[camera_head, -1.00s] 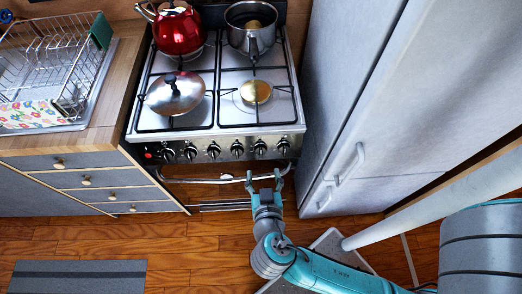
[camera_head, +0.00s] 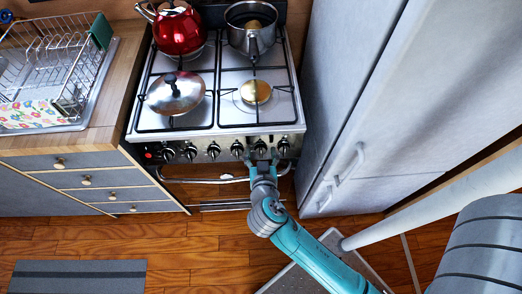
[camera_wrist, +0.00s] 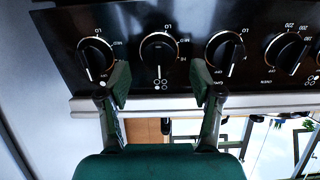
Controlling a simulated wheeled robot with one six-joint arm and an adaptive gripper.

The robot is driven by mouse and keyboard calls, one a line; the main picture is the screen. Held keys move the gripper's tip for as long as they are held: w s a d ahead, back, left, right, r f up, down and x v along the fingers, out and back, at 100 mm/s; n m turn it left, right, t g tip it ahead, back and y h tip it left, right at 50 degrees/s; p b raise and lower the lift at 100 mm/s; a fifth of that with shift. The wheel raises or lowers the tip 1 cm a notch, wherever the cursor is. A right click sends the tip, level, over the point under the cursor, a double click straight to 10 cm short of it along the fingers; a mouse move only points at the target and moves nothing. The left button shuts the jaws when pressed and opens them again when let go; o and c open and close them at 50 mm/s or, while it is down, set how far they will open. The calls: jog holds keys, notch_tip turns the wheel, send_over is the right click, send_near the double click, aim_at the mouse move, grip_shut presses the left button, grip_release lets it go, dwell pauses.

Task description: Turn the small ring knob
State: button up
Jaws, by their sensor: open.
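A row of round black knobs with metal rims runs along the stove's front panel. One knob (camera_wrist: 159,50) lies just past and between my fingertips in the wrist view; it is second from the right in the head view (camera_head: 260,146). Its white line points down toward a mark of small circles in the wrist view. My gripper (camera_wrist: 161,84) is open, with one finger to each side below this knob, not visibly gripping it. It also shows at the stove front in the head view (camera_head: 263,159). Which knob is the small ring one cannot be told.
Neighbouring knobs (camera_wrist: 95,58) (camera_wrist: 225,53) sit close on both sides. The oven handle (camera_head: 205,181) runs below the panel. A fridge (camera_head: 390,100) stands close on the right. A red kettle (camera_head: 180,30), a pot (camera_head: 250,38) and a lid (camera_head: 175,92) are on the stove.

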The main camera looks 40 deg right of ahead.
jog(key=shift+w+d+f, duration=0.3)
jog(key=shift+w+d, duration=0.1)
jog(key=shift+w, duration=0.15)
jog(key=c, duration=1.1)
jog(key=shift+c, duration=0.2)
jog(key=shift+n, duration=0.3)
jog(key=n, duration=0.2)
jog(key=shift+w+a+n, duration=0.1)
jog(key=shift+a+n, duration=0.1)
jog(key=shift+n, duration=0.2)
jog(key=n, duration=0.3)
jog(key=shift+a+f, duration=0.1)
jog(key=shift+a, duration=0.05)
jog(key=n, duration=0.3)
jog(key=n+h, duration=0.1)
jog(key=n, duration=0.2)
jog(key=shift+w+a+f+n, duration=0.1)
jog(key=shift+a+f+n, duration=0.1)
jog(key=shift+n, duration=0.1)
